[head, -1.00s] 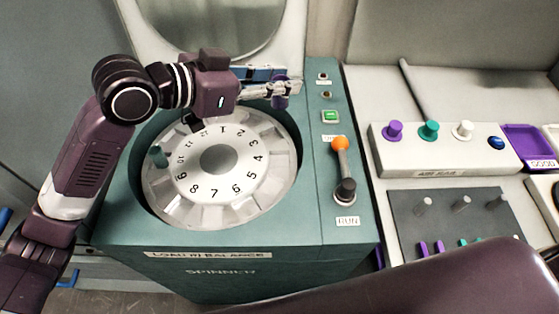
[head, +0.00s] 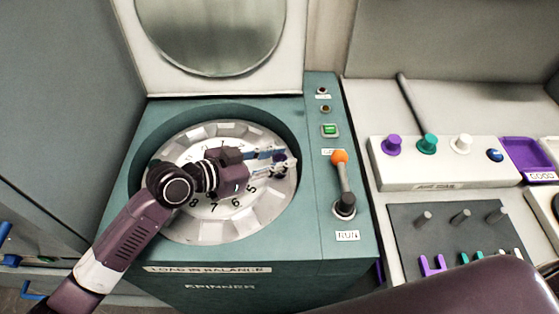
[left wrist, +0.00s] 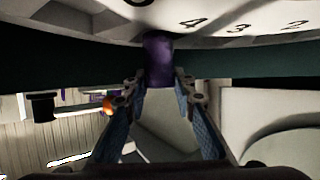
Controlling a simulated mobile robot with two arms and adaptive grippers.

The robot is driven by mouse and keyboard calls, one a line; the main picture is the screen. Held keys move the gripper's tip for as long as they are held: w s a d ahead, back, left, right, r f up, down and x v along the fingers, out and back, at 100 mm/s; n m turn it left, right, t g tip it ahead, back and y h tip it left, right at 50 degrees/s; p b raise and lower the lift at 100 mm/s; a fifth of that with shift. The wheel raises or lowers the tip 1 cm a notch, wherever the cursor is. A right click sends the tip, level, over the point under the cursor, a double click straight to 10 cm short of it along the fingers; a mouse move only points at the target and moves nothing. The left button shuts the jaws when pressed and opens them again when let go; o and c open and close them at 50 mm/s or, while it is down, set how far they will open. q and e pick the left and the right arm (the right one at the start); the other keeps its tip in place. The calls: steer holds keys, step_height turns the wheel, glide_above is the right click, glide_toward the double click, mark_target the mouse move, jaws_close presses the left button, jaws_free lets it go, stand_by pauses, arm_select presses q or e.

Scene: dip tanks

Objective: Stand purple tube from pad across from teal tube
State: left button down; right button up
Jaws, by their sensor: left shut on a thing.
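My left gripper (head: 280,163) is over the right part of the spinner's numbered rotor (head: 215,230). It is shut on the purple tube. The tube (left wrist: 158,60) stands out between the fingertips in the left wrist view, with its far end at the rotor's edge close to the number 4. I cannot tell whether that end is in a slot. The teal tube is hidden now, behind my left arm on the rotor's left side. My right gripper is not in view.
The open lid (head: 210,35) stands behind the spinner. An orange-knobbed lever (head: 341,180) and a green button (head: 330,130) are right of the bowl. A white bar (head: 440,175) with coloured knobs and a dark pad (head: 405,225) with pegs lie further right.

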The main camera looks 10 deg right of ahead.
arm_select(q)
steer(key=shift+f, duration=0.75)
steer(key=c, duration=1.7)
jaws_free()
steer(key=shift+o, duration=0.5)
